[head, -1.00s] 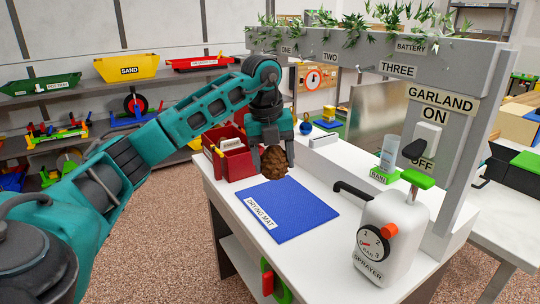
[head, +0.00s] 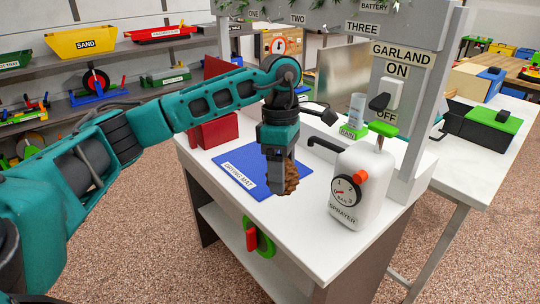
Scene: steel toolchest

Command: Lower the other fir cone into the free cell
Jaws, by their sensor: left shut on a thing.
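My left gripper (head: 279,180) points down and is shut on a brown fir cone (head: 291,178). It holds the cone over the front right part of the blue drying mat (head: 232,170). The gripper hides part of the cone. A red box (head: 214,132) stands on the white bench behind the mat, to the left of the gripper. My left arm crosses in front of the box, so its cells and what lies in them are hidden. No second cone shows. My right gripper is not in view.
A white sprayer (head: 345,188) with a dark nozzle stands right of the gripper. Behind it are a clear rain gauge (head: 357,108) and a grey post with a garland switch (head: 393,92). A green and red fitting (head: 262,240) is on the bench front.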

